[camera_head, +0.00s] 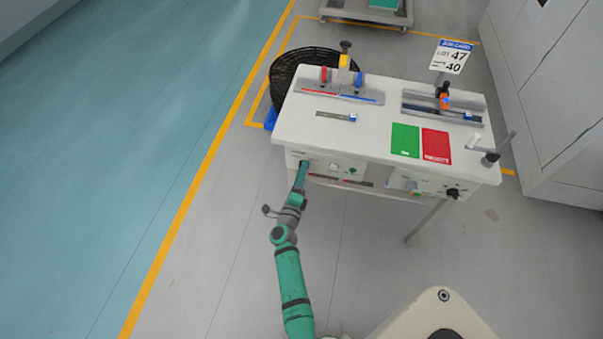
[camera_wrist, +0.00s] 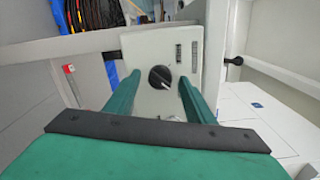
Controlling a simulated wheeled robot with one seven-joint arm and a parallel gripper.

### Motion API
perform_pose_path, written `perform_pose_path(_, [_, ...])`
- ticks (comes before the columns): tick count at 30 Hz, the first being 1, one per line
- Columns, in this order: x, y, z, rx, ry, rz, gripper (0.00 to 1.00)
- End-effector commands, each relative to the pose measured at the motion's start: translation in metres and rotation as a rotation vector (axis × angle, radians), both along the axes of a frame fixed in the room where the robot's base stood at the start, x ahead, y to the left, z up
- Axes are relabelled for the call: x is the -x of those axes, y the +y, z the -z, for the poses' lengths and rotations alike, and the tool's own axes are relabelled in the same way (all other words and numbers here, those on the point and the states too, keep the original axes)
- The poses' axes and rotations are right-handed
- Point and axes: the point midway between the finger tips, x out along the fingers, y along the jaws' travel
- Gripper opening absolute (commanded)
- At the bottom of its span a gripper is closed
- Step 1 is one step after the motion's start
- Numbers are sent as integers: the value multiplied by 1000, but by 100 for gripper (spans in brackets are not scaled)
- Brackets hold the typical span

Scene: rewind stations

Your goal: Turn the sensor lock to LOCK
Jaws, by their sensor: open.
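A round black knob (camera_wrist: 160,77) with a pale pointer mark sits on a white panel in the wrist view; it looks like the sensor lock. The mark points toward the lower right. Two small labels on the panel are too small to read. My gripper (camera_wrist: 160,84) is open, with one green finger on each side of the knob and a visible gap to it. I cannot tell how far the fingertips are from the panel. In the head view my gripper (camera_head: 303,168) is at the left end of the station's front face, where it hides the knob.
The white station table (camera_head: 290,128) carries a green card (camera_head: 405,140), a red card (camera_head: 436,147) and a job card sign (camera_head: 451,56). A black basket (camera_head: 283,72) stands behind its left side. A black rod (camera_wrist: 234,61) shows right of the panel. Floor left of the table is clear.

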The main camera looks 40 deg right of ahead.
Motion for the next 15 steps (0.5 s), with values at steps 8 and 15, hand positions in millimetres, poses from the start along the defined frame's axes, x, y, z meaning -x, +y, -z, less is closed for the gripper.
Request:
perform_pose_path(8, [26, 30, 1, 0, 2, -2, 49])
perform_pose_path(15, [54, 63, 1, -1, 3, -3, 49])
